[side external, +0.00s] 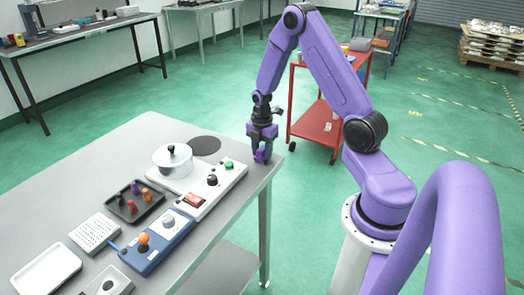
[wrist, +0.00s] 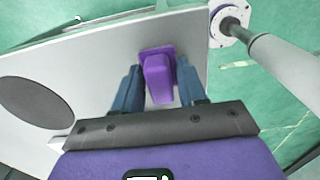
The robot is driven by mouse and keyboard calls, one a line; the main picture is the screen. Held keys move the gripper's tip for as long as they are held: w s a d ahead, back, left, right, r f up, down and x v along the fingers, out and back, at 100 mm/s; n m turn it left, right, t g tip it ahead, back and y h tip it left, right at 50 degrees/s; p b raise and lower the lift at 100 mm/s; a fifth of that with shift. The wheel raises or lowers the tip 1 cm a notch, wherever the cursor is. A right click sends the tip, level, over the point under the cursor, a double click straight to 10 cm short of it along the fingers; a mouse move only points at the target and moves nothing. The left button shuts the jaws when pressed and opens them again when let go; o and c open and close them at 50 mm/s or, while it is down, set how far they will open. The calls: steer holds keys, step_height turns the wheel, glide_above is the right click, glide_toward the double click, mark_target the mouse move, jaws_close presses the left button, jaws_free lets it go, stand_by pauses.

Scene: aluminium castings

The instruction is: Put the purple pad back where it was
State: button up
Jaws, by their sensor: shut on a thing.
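The purple pad (wrist: 157,68) is a small block with a wider far end, held between my gripper's fingers in the wrist view. In the side view the pad (side external: 261,156) shows at the fingertips, at the far right corner of the grey table (side external: 120,160). My gripper (side external: 262,149) points down and is shut on it. In the wrist view my gripper (wrist: 160,84) has one finger on each side of the pad. I cannot tell whether the pad touches the table top.
A dark round patch (side external: 205,145) lies on the table left of my gripper. A white panel (side external: 213,187) with buttons and a lidded pot (side external: 173,160) stand nearby. A dark tray (side external: 134,203), blue control box (side external: 156,240) and white trays are nearer. A red cart (side external: 318,122) stands behind.

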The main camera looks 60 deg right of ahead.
mark_target(262, 148)
steer(key=shift+f, duration=0.15)
steer(key=o, duration=1.1)
step_height(262, 148, up, 12)
steer(key=f, duration=0.1)
steer(key=s+a+r, duration=0.1)
steer(key=a+r, duration=0.2)
steer(key=a, duration=0.6)
steer(key=s+a+r+m, duration=0.3)
steer(key=s+a+r, duration=0.1)
steer(key=s+a, duration=0.95)
steer(key=s+a+m, duration=0.2)
steer(key=s, duration=0.8)
steer(key=shift+a+r, duration=0.15)
steer(key=shift+r, duration=0.15)
